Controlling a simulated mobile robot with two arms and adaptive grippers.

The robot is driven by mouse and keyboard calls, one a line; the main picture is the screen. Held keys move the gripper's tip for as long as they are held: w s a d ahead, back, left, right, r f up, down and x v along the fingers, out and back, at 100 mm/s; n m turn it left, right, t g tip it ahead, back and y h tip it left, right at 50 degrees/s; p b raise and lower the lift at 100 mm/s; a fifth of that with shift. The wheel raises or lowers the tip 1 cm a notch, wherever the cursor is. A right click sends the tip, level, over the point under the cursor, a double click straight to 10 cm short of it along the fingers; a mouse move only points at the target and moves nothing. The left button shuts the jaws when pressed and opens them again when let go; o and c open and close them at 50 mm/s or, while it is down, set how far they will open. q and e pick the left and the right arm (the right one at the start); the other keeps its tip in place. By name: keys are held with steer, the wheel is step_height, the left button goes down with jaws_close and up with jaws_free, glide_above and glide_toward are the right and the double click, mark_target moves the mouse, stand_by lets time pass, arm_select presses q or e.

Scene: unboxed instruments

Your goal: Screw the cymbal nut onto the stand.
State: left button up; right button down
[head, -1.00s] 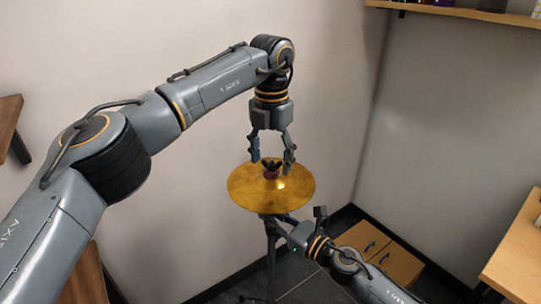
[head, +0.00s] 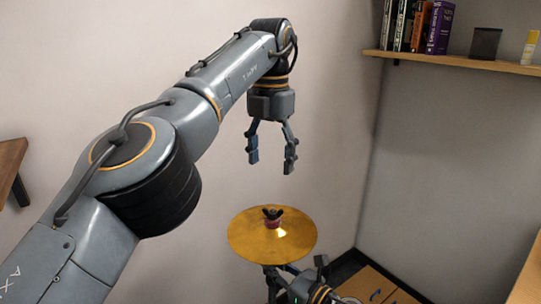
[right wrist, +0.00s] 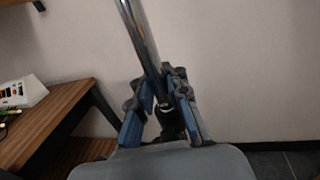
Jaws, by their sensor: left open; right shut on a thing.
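The brass-coloured cymbal (head: 250,240) lies roughly level on its stand. The dark winged cymbal nut (head: 272,212) sits upright at its centre, on top of a reddish felt (head: 272,223). I cannot tell how tightly it is threaded. My left gripper (head: 271,164) is open and empty, pointing down, clear above the nut. My right gripper (right wrist: 162,85) is shut on the stand, whose shiny pole (right wrist: 141,38) runs between its fingers in the right wrist view. In the head view the right gripper is below the cymbal, partly cut off by the lower edge.
A wall shelf (head: 470,60) with books (head: 437,27) is at upper right. In the right wrist view a wooden table (right wrist: 45,125) with a white device (right wrist: 20,93) is at left. Free air surrounds the left gripper.

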steer(key=shift+s+d+f, duration=0.1)
steer(key=shift+f, duration=0.25)
steer(key=c, duration=1.4)
jaws_free()
steer(key=shift+d, duration=0.1)
steer(key=shift+o, duration=0.9)
steer(key=shift+s+d+r, duration=0.1)
steer(key=shift+d+r, duration=0.05)
steer(key=shift+r, duration=0.15)
steer(key=v, duration=1.2)
